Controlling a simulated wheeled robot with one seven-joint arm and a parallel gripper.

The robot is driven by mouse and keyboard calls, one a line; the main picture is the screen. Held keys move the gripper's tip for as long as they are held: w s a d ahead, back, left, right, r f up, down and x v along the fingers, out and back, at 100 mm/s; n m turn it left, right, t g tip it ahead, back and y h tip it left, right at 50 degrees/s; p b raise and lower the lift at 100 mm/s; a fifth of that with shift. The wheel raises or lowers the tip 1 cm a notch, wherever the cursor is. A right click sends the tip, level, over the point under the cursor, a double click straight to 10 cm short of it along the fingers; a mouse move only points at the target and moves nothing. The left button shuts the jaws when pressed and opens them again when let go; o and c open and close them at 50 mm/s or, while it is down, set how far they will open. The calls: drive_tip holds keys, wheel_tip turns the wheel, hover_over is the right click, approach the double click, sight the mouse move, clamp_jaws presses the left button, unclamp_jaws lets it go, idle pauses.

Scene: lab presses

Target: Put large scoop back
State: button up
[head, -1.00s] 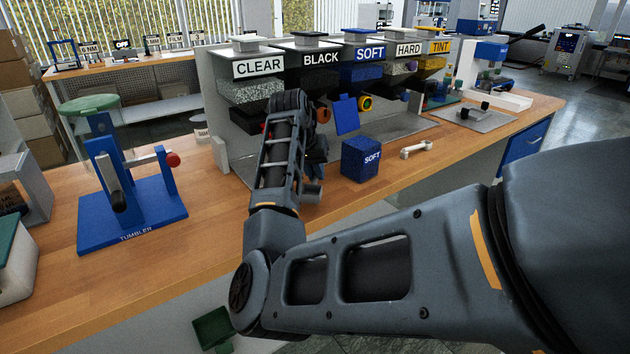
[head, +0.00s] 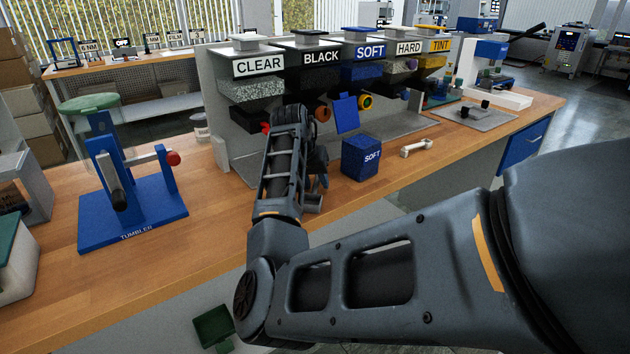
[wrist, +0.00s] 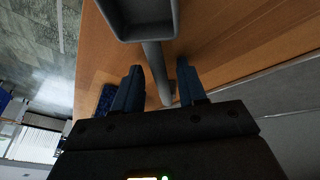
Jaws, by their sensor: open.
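A grey scoop (wrist: 150,22) with a square, open bowl fills the top of the wrist view. Its round handle (wrist: 156,72) runs down from the bowl between the two blue fingers of my gripper (wrist: 160,88). The fingers are open, with gaps visible beside the handle. In the head view my gripper (head: 318,168) is over the bench just left of the blue SOFT box, partly hidden by my arm. The scoop is mostly hidden there, so I cannot tell whether it touches the bench.
The blue SOFT box (head: 360,158) stands close right of my gripper. Behind are labelled dispensers, including CLEAR (head: 258,65) and BLACK (head: 320,57). A white handle-shaped piece (head: 416,147) lies further right. The blue tumbler (head: 130,210) stands left, with clear bench between.

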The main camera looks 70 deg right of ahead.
drive_tip(key=v, duration=1.2)
drive_tip(key=shift+r, duration=0.15)
